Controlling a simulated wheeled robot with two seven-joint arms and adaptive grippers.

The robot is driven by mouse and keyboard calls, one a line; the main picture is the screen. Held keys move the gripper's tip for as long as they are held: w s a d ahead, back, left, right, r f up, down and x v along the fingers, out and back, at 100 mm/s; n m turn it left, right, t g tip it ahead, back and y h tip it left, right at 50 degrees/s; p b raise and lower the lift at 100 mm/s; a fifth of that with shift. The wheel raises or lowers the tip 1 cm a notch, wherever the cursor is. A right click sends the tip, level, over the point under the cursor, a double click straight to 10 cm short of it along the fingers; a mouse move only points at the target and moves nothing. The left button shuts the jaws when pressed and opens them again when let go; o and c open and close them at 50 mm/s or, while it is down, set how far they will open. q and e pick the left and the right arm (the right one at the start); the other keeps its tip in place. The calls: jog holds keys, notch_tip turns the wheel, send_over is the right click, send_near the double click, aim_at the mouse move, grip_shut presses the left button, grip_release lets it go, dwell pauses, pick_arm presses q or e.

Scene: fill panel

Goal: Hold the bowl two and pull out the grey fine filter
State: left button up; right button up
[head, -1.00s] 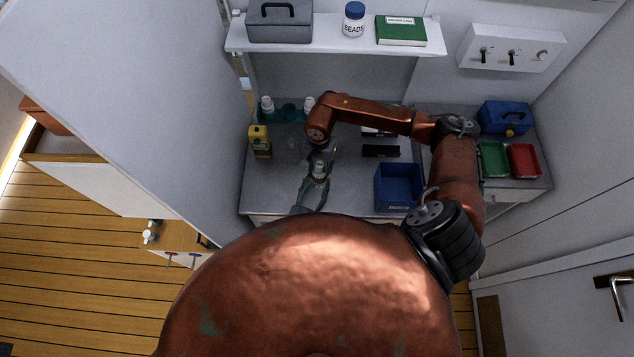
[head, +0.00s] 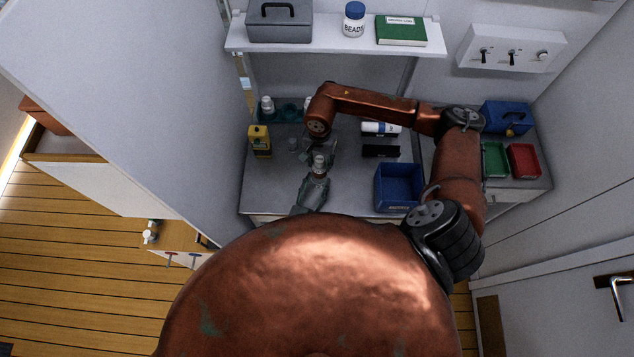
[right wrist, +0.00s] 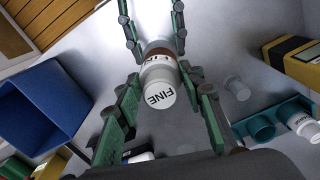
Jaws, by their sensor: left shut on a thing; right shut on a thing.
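In the right wrist view a pale grey-white filter (right wrist: 158,86) marked FINE points toward the camera, its far end against a brown-rimmed bowl (right wrist: 158,50). My left gripper (right wrist: 153,45) comes in from the top of that view and is shut on the bowl. My right gripper (right wrist: 160,78) is shut on the filter, one finger each side. In the head view my left gripper (head: 318,172) and right gripper (head: 318,152) meet above the bench, with the pale filter (head: 318,162) between them. Most of the bowl is hidden by the fingers; I cannot tell how far the filter sits in it.
On the grey bench (head: 275,195) stand a yellow-black container (head: 260,142), a blue bin (head: 399,187), a teal holder (right wrist: 263,127) with white-topped parts, and a clear cup (right wrist: 237,88). Green (head: 494,160) and red (head: 524,160) trays lie at right. A shelf (head: 340,47) overhangs the back.

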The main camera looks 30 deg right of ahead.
dwell(0.4)
pick_arm(q)
jog(key=o, duration=1.3)
jog(key=v, duration=1.2)
